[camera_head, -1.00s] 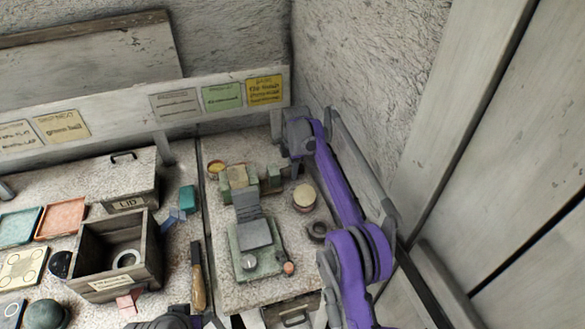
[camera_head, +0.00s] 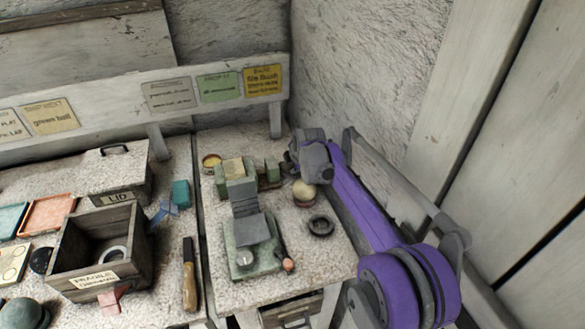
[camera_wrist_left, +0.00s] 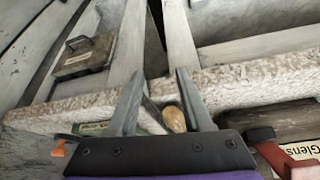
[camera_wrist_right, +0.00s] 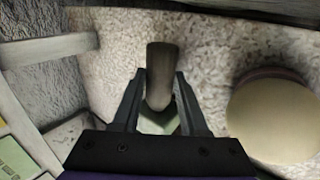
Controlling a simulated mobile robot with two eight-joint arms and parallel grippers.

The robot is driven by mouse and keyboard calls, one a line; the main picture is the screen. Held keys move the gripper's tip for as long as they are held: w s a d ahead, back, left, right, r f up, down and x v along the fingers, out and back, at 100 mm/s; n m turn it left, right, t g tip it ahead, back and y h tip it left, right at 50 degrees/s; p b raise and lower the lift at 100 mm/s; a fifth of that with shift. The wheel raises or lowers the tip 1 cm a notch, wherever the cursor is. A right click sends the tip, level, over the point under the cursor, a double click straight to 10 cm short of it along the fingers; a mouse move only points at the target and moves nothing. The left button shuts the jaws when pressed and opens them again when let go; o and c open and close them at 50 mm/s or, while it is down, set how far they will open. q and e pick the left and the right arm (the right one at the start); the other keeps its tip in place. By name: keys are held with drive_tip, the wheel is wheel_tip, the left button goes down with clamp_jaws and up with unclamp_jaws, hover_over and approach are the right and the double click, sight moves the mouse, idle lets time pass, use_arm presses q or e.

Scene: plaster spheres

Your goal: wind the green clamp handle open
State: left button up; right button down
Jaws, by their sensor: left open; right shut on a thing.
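The green clamp (camera_head: 270,172) stands at the back of the right bench in the head view, with a tan block (camera_head: 235,170) at its left end. My right gripper (camera_head: 300,160) is at the clamp's right end. In the right wrist view my right gripper (camera_wrist_right: 160,105) is shut on a dark grey-brown rounded handle (camera_wrist_right: 161,65), with a patch of green (camera_wrist_right: 155,122) visible below it. The handle's join to the clamp is hidden. My left gripper (camera_wrist_left: 158,95) is open and empty in its wrist view and is out of the head view.
A pale ball (camera_head: 303,190) on a round base sits close below my right gripper; it also shows in the right wrist view (camera_wrist_right: 275,120). A dark ring (camera_head: 321,225) and a green device (camera_head: 252,245) stand nearer. A wooden-handled tool (camera_head: 189,280) lies left.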

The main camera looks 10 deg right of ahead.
drive_tip(key=shift+s+f+t+b, duration=0.15)
drive_tip(key=shift+t+b, duration=0.35)
drive_tip(key=shift+t, duration=0.3)
drive_tip(key=shift+c, duration=2.2)
unclamp_jaws()
drive_tip(key=v, duration=1)
drive_tip(key=shift+s+d+r, duration=0.15)
drive_tip(key=shift+s+r, duration=0.1)
drive_tip(key=shift+s, duration=0.1)
